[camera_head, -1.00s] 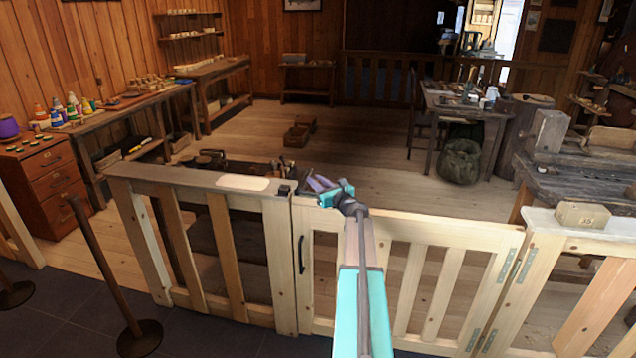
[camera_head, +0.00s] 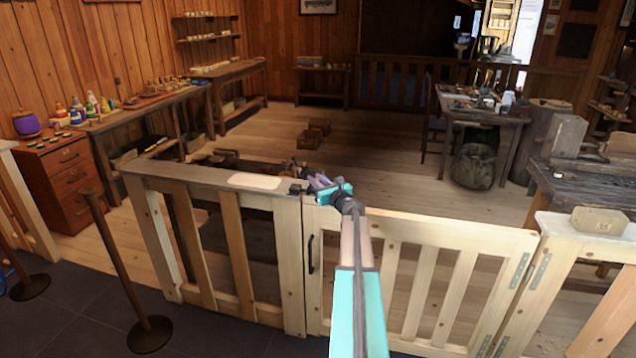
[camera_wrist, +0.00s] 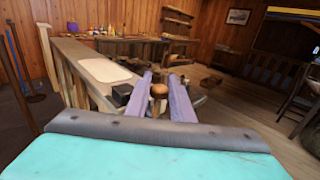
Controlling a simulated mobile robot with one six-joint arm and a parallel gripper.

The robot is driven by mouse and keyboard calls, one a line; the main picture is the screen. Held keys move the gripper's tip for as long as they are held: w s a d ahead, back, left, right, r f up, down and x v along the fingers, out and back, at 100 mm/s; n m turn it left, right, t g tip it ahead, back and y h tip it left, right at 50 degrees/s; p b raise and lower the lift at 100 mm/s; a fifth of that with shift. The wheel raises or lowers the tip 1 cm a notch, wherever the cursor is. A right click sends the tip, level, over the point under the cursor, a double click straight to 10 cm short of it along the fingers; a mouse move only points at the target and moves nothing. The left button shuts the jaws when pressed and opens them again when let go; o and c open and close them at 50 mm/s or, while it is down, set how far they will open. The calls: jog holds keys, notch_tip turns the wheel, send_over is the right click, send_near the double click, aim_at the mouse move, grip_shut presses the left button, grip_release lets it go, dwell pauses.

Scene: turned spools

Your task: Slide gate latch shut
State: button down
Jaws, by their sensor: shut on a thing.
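The gate (camera_head: 430,235) stands in line with the fence post (camera_head: 290,265), with a narrow dark seam between them. A small black latch piece (camera_head: 297,190) sits on top at the post end and also shows in the wrist view (camera_wrist: 122,94). My gripper (camera_head: 318,182) is over the gate's top corner beside that piece. In the wrist view, its two purple fingers (camera_wrist: 160,88) are shut on a round brown wooden knob (camera_wrist: 159,90). The bolt below the knob is mostly hidden, so I cannot tell how far it reaches into the black piece.
A pale plate (camera_head: 255,181) lies on the fence's top rail, left of the latch. A black handle (camera_head: 310,254) is on the gate's front. A wooden block (camera_head: 598,220) rests on the right-hand ledge. A stanchion (camera_head: 120,270) stands at front left.

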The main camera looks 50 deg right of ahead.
jog(key=shift+w+a+r, duration=0.15)
jog(key=shift+w+a, duration=0.1)
jog(key=shift+a, duration=0.05)
jog(key=c, duration=1.5)
grip_release()
jog(key=shift+c, duration=0.2)
jog(key=shift+s+d, duration=0.15)
jog(key=shift+s, duration=0.5)
jog(key=b+v, duration=0.3)
jog(key=v, duration=0.9)
jog(key=shift+s+a, duration=0.25)
jog(key=shift+s, duration=0.1)
jog(key=shift+w, duration=0.1)
